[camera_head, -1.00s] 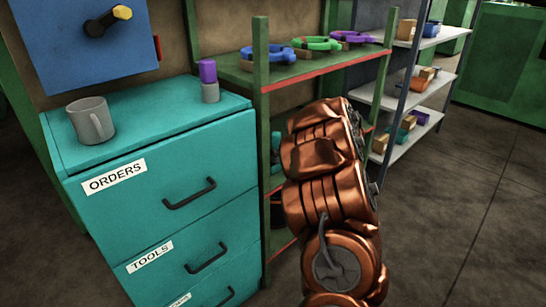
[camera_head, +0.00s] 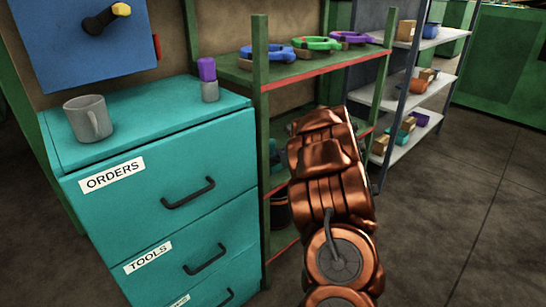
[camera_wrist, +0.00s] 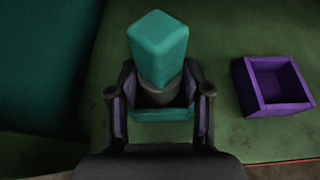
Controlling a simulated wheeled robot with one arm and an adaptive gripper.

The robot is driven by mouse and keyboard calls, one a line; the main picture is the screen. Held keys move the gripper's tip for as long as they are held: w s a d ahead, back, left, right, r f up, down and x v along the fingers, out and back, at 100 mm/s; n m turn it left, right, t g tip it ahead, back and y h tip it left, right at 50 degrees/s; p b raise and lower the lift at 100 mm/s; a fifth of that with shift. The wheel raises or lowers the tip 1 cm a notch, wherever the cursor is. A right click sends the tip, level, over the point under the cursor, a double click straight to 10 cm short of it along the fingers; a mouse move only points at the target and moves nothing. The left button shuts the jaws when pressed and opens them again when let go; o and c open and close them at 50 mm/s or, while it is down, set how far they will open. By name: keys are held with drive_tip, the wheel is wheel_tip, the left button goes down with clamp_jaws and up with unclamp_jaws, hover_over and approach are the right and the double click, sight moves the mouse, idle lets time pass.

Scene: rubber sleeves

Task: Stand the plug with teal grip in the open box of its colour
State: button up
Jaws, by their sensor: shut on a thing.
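The plug with teal grip (camera_wrist: 158,48) is upright in the wrist view, its block-shaped teal grip towards the camera and a dark grey part below it. My gripper (camera_wrist: 158,93) is shut on the plug, one finger on each side. An open teal box (camera_wrist: 162,115) shows below and around the plug's lower part, between my fingers. I cannot tell whether the plug's lower end is inside the box or just above it, nor whether it touches the bottom.
An open, empty purple box (camera_wrist: 272,88) stands to the right on the green shelf (camera_wrist: 225,130). A teal cabinet (camera_head: 160,165) bears a grey mug (camera_head: 88,119) and a purple-topped plug (camera_head: 208,80). Coloured rings (camera_head: 318,44) lie on the upper green shelf.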

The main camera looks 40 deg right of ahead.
drive_tip(key=o, duration=1.4)
drive_tip(key=shift+c, duration=0.2)
drive_tip(key=shift+f, duration=0.1)
drive_tip(key=shift+r+p, duration=0.25)
drive_tip(key=shift+p, duration=0.1)
drive_tip(key=p+v, duration=0.1)
drive_tip(key=v, duration=1.1)
